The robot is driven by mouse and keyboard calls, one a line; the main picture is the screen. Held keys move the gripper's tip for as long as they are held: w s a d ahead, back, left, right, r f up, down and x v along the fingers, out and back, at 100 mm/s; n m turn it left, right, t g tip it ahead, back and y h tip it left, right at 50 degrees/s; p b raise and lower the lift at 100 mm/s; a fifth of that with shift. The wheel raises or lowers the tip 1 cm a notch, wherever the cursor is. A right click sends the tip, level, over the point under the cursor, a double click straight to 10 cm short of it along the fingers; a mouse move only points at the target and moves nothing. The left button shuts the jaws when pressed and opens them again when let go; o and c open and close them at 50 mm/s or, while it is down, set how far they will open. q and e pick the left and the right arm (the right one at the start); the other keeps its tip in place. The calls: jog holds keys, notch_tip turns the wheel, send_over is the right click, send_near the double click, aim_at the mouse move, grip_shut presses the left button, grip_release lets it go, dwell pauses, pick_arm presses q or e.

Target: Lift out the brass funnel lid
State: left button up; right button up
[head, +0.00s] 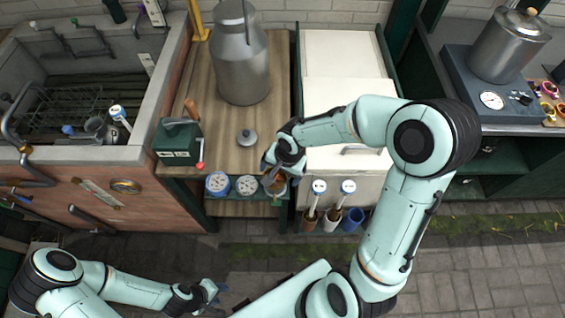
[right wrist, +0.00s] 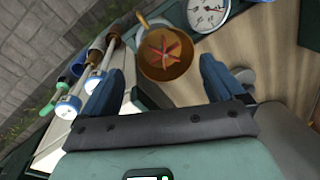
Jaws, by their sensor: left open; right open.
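A round brass, bowl-like piece (right wrist: 168,68) with red shapes inside shows in the right wrist view; I take it to be the brass funnel lid. In the head view it shows partly as a brown-gold shape (head: 274,186) at the front edge of the wooden counter, partly covered by my right gripper. My right gripper (head: 276,168) is open and just above it. In the right wrist view, the brass piece is beyond and between the spread fingers (right wrist: 165,82), with no contact visible. My left gripper (head: 212,292) is open and empty, low over the paving.
A metal churn (head: 241,60) and small grey knobbed lid (head: 247,138) stand on the wooden counter (head: 222,110). Two dials (head: 217,184) sit left of the brass piece. White-topped tools (head: 318,190) stand in holders at right. A green box (head: 177,143) is at left.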

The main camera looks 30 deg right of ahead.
aim_at(276, 181)
jog(key=f, duration=0.4)
jog(key=w+f, duration=0.1)
jog(key=f, duration=0.1)
jog(key=shift+a+f+b, duration=0.25)
jog(key=shift+a+b, duration=0.1)
